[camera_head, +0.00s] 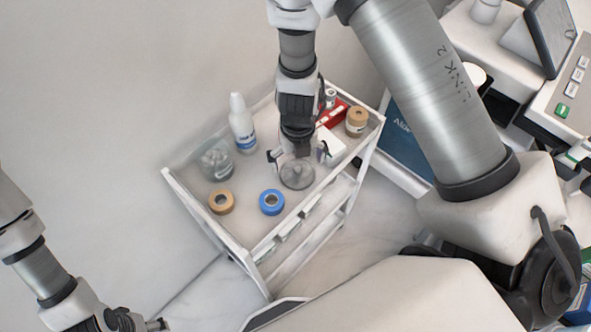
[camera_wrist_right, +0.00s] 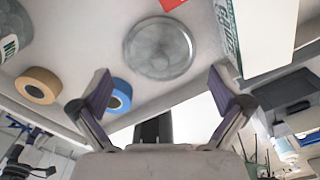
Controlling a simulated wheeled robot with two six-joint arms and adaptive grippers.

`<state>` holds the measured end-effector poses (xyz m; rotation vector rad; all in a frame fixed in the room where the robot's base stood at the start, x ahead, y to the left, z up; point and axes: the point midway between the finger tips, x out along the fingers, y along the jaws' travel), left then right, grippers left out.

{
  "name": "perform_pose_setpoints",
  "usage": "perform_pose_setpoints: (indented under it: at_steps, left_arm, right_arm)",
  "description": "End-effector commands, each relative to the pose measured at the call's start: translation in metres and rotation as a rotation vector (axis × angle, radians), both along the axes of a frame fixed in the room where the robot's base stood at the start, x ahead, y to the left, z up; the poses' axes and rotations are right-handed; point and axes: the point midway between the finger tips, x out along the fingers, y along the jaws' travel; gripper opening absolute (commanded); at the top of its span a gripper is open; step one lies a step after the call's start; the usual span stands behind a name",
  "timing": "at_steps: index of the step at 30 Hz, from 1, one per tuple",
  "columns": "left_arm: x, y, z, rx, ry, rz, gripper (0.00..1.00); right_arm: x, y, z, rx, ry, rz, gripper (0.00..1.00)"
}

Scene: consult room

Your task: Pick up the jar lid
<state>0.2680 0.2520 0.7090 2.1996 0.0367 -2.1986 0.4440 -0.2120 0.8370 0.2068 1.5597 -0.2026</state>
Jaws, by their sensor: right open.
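The jar lid (camera_head: 297,174) is a round, grey, metallic disc lying flat on the top shelf of the white cart. It also shows in the right wrist view (camera_wrist_right: 160,48), in front of and between the fingers. My right gripper (camera_head: 297,157) is above the cart, close to the lid, pointing down. Its fingers are spread wide with nothing between them, as the right wrist view also shows (camera_wrist_right: 160,90). The lid looks apart from both fingers. My left gripper (camera_head: 150,323) is at the bottom left, cut off by the frame edge, away from the cart.
On the cart (camera_head: 205,217) stand a clear jar (camera_head: 215,161), a white bottle (camera_head: 241,125), a tan tape roll (camera_head: 221,201), a blue tape roll (camera_head: 271,202), a white box (camera_head: 329,144) and a brown-capped jar (camera_head: 357,122). The blue roll is close to the lid.

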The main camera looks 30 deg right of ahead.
Motion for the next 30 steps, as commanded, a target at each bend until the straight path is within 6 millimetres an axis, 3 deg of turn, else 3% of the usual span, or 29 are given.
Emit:
perform_pose_setpoints:
  at_steps: [1,4,11,12,17,22,30]
  left_arm:
    - [0.000,0.000,-0.010,0.000,0.000,0.000,0.71]
    - [0.000,0.000,-0.024,0.000,0.000,0.000,0.71]
    - [0.000,0.000,-0.022,0.000,0.000,0.000,0.71]
    - [0.000,0.000,-0.022,0.000,0.000,0.000,0.71]
    - [0.000,0.000,-0.022,0.000,0.000,0.001,0.71]
    - [0.000,0.000,-0.022,0.000,0.000,0.001,0.71]
    - [0.000,0.000,-0.023,0.000,0.000,0.001,0.71]
  right_arm:
    - [0.000,-0.001,-0.016,0.001,0.003,0.000,1.00]
    - [0.001,-0.001,-0.035,0.000,0.002,0.001,1.00]
    - [0.001,-0.001,-0.035,-0.001,0.001,0.003,1.00]
    - [0.001,-0.001,-0.035,-0.001,0.001,0.003,0.93]
    - [0.001,-0.001,-0.035,-0.001,0.001,0.003,0.37]
    - [0.000,-0.001,-0.036,-0.001,0.003,0.003,0.24]
    - [-0.001,-0.001,-0.038,0.000,0.007,0.004,0.22]
